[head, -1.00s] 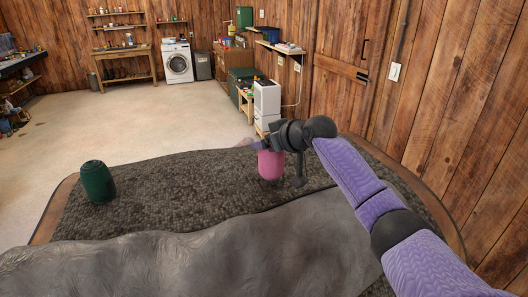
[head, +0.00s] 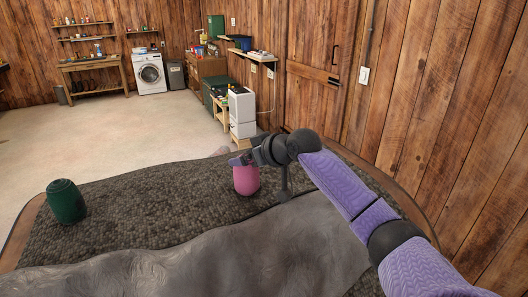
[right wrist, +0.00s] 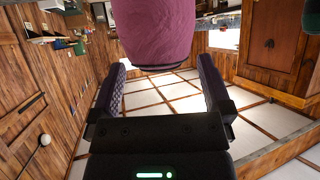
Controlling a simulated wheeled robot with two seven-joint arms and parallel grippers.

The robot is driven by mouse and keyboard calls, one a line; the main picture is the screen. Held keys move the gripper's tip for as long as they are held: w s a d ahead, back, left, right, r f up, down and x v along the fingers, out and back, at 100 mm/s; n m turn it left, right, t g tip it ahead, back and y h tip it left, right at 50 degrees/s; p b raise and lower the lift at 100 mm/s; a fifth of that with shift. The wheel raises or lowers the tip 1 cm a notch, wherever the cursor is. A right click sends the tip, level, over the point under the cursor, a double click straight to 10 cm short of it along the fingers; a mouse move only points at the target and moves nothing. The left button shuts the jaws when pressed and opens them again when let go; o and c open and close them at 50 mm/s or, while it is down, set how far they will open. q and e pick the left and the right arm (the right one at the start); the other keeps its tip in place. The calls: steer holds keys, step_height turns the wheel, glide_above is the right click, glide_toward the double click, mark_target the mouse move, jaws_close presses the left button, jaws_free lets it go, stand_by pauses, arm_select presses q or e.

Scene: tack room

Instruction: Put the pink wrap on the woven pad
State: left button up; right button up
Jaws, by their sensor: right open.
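The pink wrap (head: 246,181) is a rounded upright roll at the far middle of the dark woven pad (head: 140,200). It appears to stand on the pad's surface. My right gripper (head: 240,158) is at the wrap's upper part and covers its top in the head view. In the right wrist view the wrap (right wrist: 155,30) is at the top of the picture, around the fingertips and between their lines. My right gripper (right wrist: 162,64) has its fingers wide apart; I see no grip on the wrap. My left gripper is out of view.
A dark green roll (head: 66,202) stands at the left of the pad. A rumpled grey leathery thing (head: 190,262) fills the near side. A brown rim (head: 18,235) borders the surface. The pad between the two rolls is clear.

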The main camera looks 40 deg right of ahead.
steer(key=a+b+v, duration=0.1)
steer(key=v, duration=0.7)
steer(key=shift+s+d+r, duration=0.2)
steer(key=shift+s+d, duration=0.1)
steer(key=shift+d, duration=0.25)
